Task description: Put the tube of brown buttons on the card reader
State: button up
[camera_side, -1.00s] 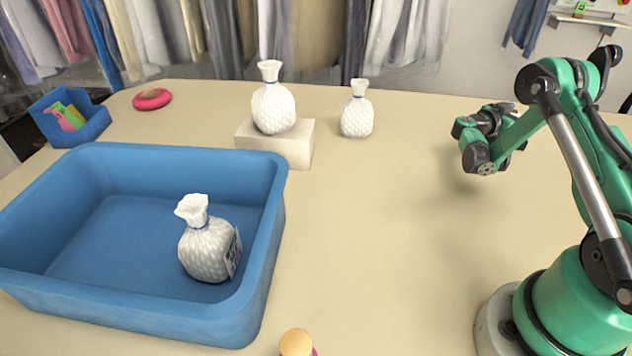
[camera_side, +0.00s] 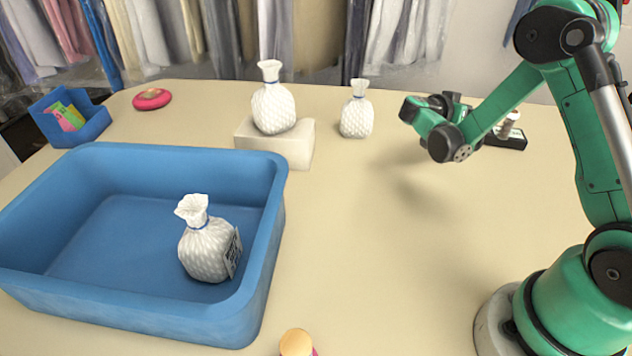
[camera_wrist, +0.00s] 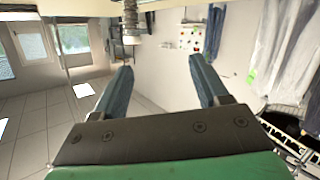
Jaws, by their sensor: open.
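A dark, flat block that looks like the card reader (camera_side: 514,143) lies on the table at the right in the side view, partly behind my arm. A small pale cylinder with brownish bands, likely the tube of brown buttons (camera_side: 509,123), stands upright on it, apparently touching it. A banded cylinder, probably the same tube (camera_wrist: 132,18), shows at the top edge of the wrist view, beyond my fingers. My gripper (camera_wrist: 160,68) is open, with nothing between its two blue-grey fingers. In the side view it is above the table, left of the tube and apart from it; its fingertips are hard to make out.
A white wrapped bottle stands on a pale block (camera_side: 292,148); another bottle (camera_side: 357,112) stands beside it. A third is in the blue tray (camera_side: 265,255). A small blue bin (camera_side: 88,130), a red disc (camera_side: 152,99) and a tan-topped item (camera_side: 297,343) are also there. The table's centre is clear.

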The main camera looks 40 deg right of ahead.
jog(key=s+a+r+n+t+y, duration=0.1)
jog(key=a+n+t+y, duration=0.2)
jog(key=a, duration=0.6)
jog(key=s+a+r+n+t+y, duration=0.2)
jog(key=a+n+y, duration=0.5)
jog(key=a+n, duration=0.1)
jog(key=s+a+r+n+t+y, duration=0.2)
jog(key=a+n+y, duration=0.3)
jog(key=a, duration=0.4)
jog(key=shift+s+a+n+t, duration=0.25)
jog(key=shift+a+n+t, duration=0.1)
jog(key=shift+t, duration=0.45)
jog(key=shift+r, duration=0.1)
